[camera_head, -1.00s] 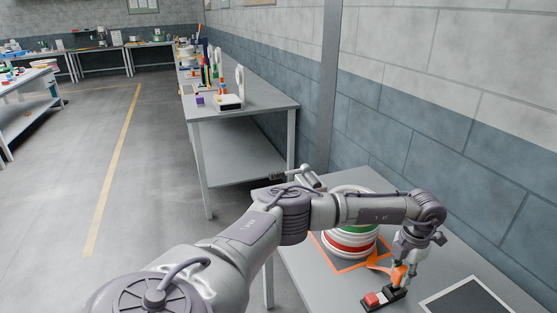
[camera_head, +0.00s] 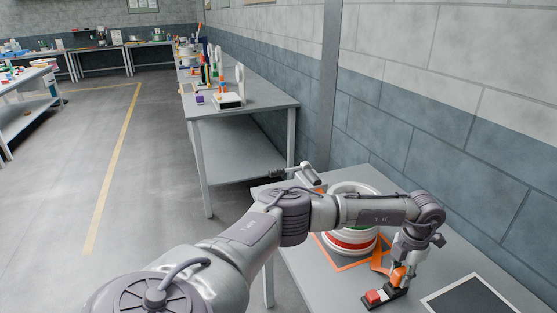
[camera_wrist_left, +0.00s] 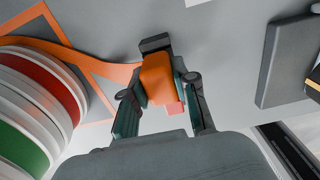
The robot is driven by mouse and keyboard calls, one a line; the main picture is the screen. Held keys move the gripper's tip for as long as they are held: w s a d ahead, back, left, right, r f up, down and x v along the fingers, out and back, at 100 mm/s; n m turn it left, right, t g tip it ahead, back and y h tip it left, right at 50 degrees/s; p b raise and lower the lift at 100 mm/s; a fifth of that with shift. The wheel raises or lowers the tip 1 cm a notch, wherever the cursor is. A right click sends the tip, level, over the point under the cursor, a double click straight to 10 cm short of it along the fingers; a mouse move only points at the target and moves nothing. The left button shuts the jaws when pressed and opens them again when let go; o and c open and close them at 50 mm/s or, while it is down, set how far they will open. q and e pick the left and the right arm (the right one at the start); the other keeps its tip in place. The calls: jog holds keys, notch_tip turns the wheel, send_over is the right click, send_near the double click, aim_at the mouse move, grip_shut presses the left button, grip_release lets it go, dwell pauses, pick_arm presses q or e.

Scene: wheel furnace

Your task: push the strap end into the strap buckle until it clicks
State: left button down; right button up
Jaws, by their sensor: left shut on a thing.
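My left gripper (camera_head: 398,280) points down, shut on the orange strap end (camera_wrist_left: 158,78), which shows between its two fingers in the left wrist view. The black strap buckle with its red button (camera_head: 374,297) lies on the table right under and beside the fingertips. In the left wrist view, a dark part of the buckle (camera_wrist_left: 154,43) shows beyond the strap end. The strap end meets or nearly meets the buckle; how far it is in is hidden. The orange strap (camera_head: 379,262) runs back toward the wheel stack. My right gripper is out of view.
A stack of white, red and green rings (camera_head: 350,240) stands behind the gripper, within an orange outline (camera_head: 345,265) on the grey table. A dark flat panel with a light border (camera_head: 470,298) lies to the right. A block wall stands behind.

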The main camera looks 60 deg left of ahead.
aim_at(402, 271)
pick_arm(q)
jog(key=shift+f+b, duration=0.4)
jog(key=shift+f, duration=0.2)
jog(key=c, duration=0.8)
grip_release()
jog(key=c, duration=0.3)
jog(key=shift+r, duration=0.1)
jog(key=shift+r+p, duration=2.4)
jog(key=shift+r, duration=1.1)
